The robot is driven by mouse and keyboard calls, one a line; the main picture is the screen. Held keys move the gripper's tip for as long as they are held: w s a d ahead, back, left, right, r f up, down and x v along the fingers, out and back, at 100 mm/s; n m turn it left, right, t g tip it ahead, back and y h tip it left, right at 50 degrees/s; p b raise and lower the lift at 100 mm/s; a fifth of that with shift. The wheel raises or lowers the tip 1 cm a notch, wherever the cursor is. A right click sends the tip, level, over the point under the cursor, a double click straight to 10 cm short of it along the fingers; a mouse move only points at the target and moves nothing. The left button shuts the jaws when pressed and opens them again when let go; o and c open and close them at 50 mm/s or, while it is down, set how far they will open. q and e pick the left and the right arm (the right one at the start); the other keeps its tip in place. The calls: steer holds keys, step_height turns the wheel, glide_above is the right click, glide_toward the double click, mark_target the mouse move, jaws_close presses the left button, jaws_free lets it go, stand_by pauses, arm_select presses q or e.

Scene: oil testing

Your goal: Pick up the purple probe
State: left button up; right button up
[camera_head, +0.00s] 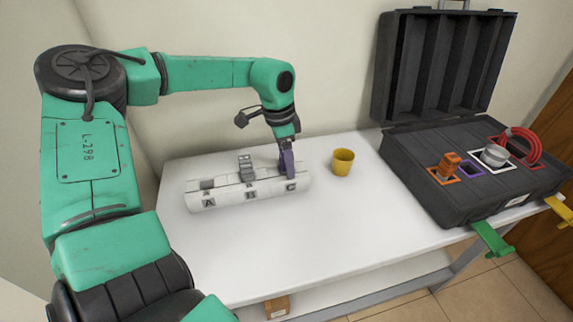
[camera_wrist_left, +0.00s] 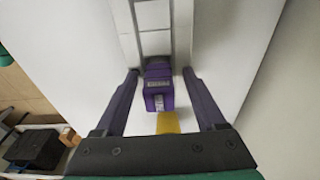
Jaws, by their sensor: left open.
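The purple probe (camera_wrist_left: 158,88) shows in the left wrist view, between the two fingers of my left gripper (camera_wrist_left: 161,75). The fingers are open, one on each side of it, with gaps that look clear. In the head view my left gripper (camera_head: 287,158) points down at the C end of a white holder (camera_head: 226,198) marked A, B and C. There the fingers and the probe overlap, and I cannot tell them apart clearly. My right gripper is not in view.
A grey piece (camera_head: 246,168) stands at B. A yellow cup (camera_head: 343,162) stands right of the holder. The table's front middle is clear.

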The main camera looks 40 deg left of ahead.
arm_select(q)
steer(key=shift+r, duration=0.1)
jaws_close()
